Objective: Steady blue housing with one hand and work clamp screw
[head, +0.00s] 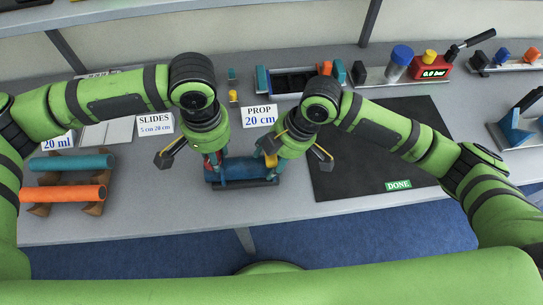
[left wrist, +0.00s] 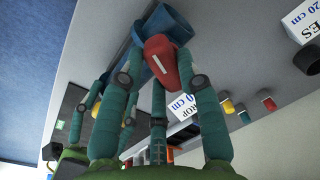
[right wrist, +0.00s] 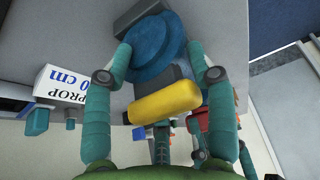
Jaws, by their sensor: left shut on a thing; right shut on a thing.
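The blue housing (head: 242,170) sits at the front of the table, between my two grippers. My left gripper (head: 214,162) comes down on its left end. In the left wrist view, a red knob (left wrist: 166,64) with a white mark lies between the fingertips, in front of the blue housing (left wrist: 168,24). My right gripper (head: 268,158) is at the right end. In the right wrist view, its fingertips close on the sides of the round blue housing end (right wrist: 152,50). A yellow handle (right wrist: 164,102) lies across between those fingers. The fingers partly hide the contacts.
A black mat (head: 378,160) with a green DONE label lies right of the housing. An orange tube (head: 66,194) and a teal tube (head: 72,162) rest on a brown stand at left. A black tray (head: 290,82) and a red gauge box (head: 432,66) stand behind.

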